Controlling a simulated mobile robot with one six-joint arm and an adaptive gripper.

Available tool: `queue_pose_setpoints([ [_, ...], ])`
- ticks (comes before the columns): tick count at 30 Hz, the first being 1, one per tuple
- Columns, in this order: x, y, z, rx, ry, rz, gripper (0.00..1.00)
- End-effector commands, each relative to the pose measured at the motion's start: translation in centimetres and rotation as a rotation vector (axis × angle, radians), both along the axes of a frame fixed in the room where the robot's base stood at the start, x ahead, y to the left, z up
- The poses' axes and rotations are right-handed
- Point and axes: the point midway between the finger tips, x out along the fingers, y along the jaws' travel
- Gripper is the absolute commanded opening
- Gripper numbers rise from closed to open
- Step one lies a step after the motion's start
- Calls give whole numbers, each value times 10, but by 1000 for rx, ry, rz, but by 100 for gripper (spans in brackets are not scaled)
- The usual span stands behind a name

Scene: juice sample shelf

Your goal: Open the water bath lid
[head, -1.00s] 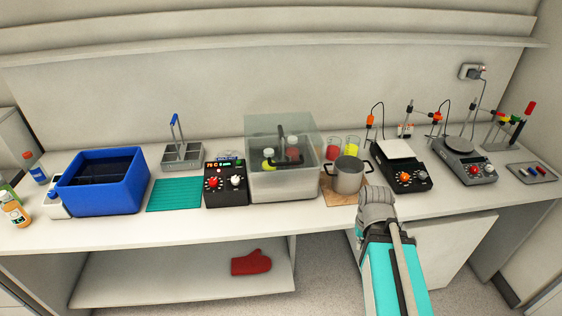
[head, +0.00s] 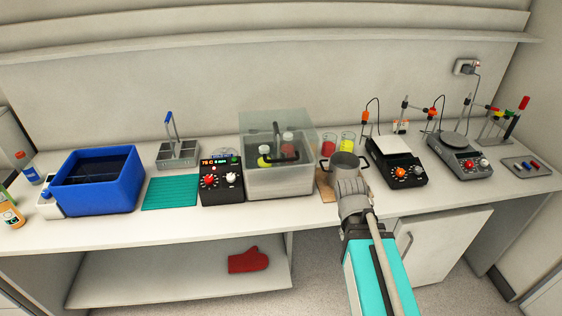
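The water bath (head: 280,184) is a clear-walled tank in the middle of the bench. My gripper (head: 347,178) is to the right of the bath, in front of and overlapping the metal pot in the picture, apart from the lid handle.
The metal pot (head: 344,160) stands on a brown board, with red and yellow beakers (head: 329,144) behind it. Hotplates (head: 396,171) stand to the right. A blue tub (head: 97,192) and teal mat (head: 170,192) lie left. The bench front before the bath is clear.

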Motion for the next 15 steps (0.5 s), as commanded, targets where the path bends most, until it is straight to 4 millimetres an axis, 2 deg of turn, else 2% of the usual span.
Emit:
queue_pose_setpoints([
  [8,32,34,6,-241,-72,181,54],
  [15,57,72,22,-448,-154,338,54],
])
